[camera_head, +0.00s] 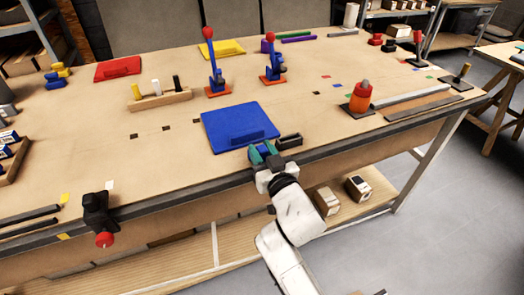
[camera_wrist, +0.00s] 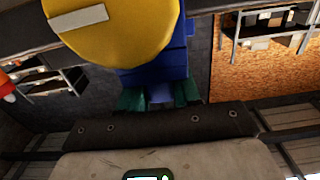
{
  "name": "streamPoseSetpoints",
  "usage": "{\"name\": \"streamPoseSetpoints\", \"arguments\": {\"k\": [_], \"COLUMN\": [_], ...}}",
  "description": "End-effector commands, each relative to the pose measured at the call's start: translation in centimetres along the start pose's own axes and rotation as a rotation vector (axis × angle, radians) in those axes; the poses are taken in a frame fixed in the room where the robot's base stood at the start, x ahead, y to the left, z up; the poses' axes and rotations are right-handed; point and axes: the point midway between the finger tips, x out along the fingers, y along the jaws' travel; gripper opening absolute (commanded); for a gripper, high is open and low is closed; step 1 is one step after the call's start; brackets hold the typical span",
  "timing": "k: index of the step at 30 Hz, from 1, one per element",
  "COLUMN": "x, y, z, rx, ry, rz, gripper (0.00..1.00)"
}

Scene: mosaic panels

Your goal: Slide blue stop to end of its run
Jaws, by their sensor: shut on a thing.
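My gripper (camera_head: 263,150) is at the front edge of the workbench, just in front of a blue panel. In the wrist view its green fingertips (camera_wrist: 160,97) are shut on a blue piece (camera_wrist: 152,78), which I take to be the blue stop. A large yellow round part (camera_wrist: 120,35) with a pale bar lies close to the camera and covers some of the blue piece. In the head view the blue stop cannot be told apart from the gripper and the panel. Its run and end are not clear in either view.
The blue panel (camera_head: 238,122) with a raised grip lies flat behind my gripper. A small dark tray (camera_head: 289,141) is close on the right. An orange-red object (camera_head: 360,96) stands farther right beside a grey bar (camera_head: 410,95). The bench top (camera_head: 150,170) to the left is mostly clear.

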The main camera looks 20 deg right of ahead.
Motion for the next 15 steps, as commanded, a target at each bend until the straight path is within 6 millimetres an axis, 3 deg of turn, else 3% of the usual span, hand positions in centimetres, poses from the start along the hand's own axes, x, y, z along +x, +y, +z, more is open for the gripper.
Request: {"name": "streamPoseSetpoints", "arguments": {"k": [6,15], "x": [-0.01,-0.01], "y": [0.0,-0.02], "z": [0.0,0.02], "rx": [0.0,0.0], "ry": [0.0,0.0], "rz": [0.0,0.0], "gripper": [0.0,0.0]}}
